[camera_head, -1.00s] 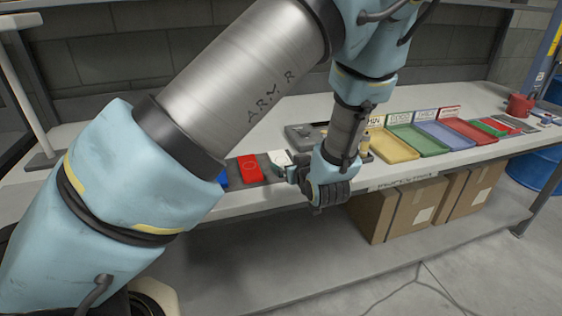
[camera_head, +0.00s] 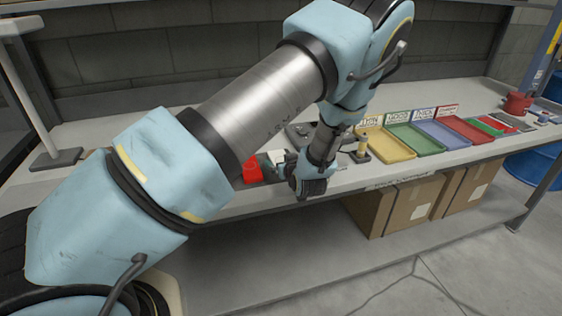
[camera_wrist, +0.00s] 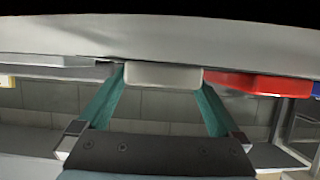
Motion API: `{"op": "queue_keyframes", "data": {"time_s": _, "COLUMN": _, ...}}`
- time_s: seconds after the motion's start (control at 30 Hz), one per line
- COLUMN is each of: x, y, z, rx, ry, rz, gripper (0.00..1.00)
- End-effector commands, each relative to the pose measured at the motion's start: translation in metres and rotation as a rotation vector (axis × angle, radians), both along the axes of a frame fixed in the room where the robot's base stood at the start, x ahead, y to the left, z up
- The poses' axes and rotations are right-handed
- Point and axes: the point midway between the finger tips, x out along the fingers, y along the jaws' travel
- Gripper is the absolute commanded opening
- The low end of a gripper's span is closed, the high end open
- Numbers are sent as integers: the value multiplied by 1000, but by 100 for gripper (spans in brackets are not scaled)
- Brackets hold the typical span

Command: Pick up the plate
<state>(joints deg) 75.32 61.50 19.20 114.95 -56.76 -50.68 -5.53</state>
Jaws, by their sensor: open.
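A white flat piece, which looks like the plate (camera_wrist: 163,75), lies at the bench edge between the two teal fingers of my gripper (camera_wrist: 162,88) in the wrist view. The fingers are apart, with one tip near each side of it; I cannot tell whether they touch it. In the head view the white plate (camera_head: 277,157) shows only in part, beside my gripper (camera_head: 283,168), which is low over the front of the bench. My wrist hides part of this area.
A red piece (camera_head: 251,171) lies left of the white one in the head view; it is on the right in the wrist view (camera_wrist: 250,83). Yellow (camera_head: 392,147), green (camera_head: 415,140), blue and red trays stand to the right. Cardboard boxes (camera_head: 412,203) sit under the bench (camera_head: 95,130).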

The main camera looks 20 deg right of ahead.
Motion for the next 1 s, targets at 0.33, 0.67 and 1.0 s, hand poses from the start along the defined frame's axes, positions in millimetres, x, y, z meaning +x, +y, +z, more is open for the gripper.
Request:
{"op": "queue_keyframes", "data": {"time_s": 0.33, "x": 0, "y": 0, "z": 0, "rx": 0, "ry": 0, "rz": 0, "gripper": 71}}
{"op": "queue_keyframes", "data": {"time_s": 0.67, "x": -1, "y": 0, "z": 0, "rx": 0, "ry": 0, "rz": 0, "gripper": 34}}
{"op": "queue_keyframes", "data": {"time_s": 1.0, "x": 0, "y": 0, "z": 0, "rx": 0, "ry": -1, "rz": 0, "gripper": 7}}
